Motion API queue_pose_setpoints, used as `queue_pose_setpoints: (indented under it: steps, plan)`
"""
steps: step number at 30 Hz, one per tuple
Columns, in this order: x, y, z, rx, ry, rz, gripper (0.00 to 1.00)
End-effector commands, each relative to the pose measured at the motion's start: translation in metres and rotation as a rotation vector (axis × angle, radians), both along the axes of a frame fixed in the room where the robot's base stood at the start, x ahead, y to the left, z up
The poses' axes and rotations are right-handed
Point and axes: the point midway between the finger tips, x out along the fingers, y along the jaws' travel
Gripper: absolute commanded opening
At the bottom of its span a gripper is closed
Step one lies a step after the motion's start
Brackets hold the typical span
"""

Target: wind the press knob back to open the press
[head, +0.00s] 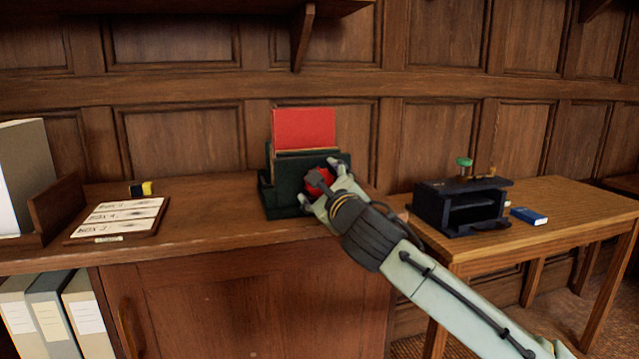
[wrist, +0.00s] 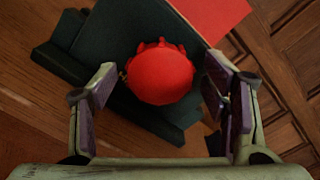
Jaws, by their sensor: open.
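The press is a dark green block (head: 282,199) on the wooden cabinet top, with a red board (head: 304,128) standing up out of it. Its red knob (head: 318,182) faces me and is partly hidden by my gripper in the head view. In the wrist view the round red knob (wrist: 161,74) lies ahead, between and just beyond the fingers. My gripper (wrist: 160,100) is open, with one finger to each side of the knob and gaps showing on both sides. In the head view my gripper (head: 332,188) is right at the press front.
A tray with labelled cards (head: 115,220) and a small yellow-and-black item (head: 141,189) are to the left on the cabinet (head: 215,225). A lower table (head: 560,205) at right holds a black device with a green knob (head: 464,162) and a blue box (head: 528,216). A shelf bracket (head: 302,35) hangs above.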

Motion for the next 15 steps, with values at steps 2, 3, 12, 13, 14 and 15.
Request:
queue_pose_setpoints:
  steps: [2, 3, 12, 13, 14, 15]
  plan:
    - [-0.01, -0.004, 0.0, -0.001, -0.001, -0.002, 0.68]
    - [-0.015, -0.005, 0.0, -0.001, -0.001, -0.002, 0.68]
    - [-0.049, -0.017, 0.0, -0.001, 0.0, -0.001, 0.68]
    - [-0.052, -0.018, 0.001, -0.001, -0.001, -0.002, 0.68]
    - [-0.056, -0.019, 0.001, -0.001, 0.0, -0.003, 0.68]
    - [-0.06, -0.02, 0.0, -0.001, -0.001, -0.002, 0.68]
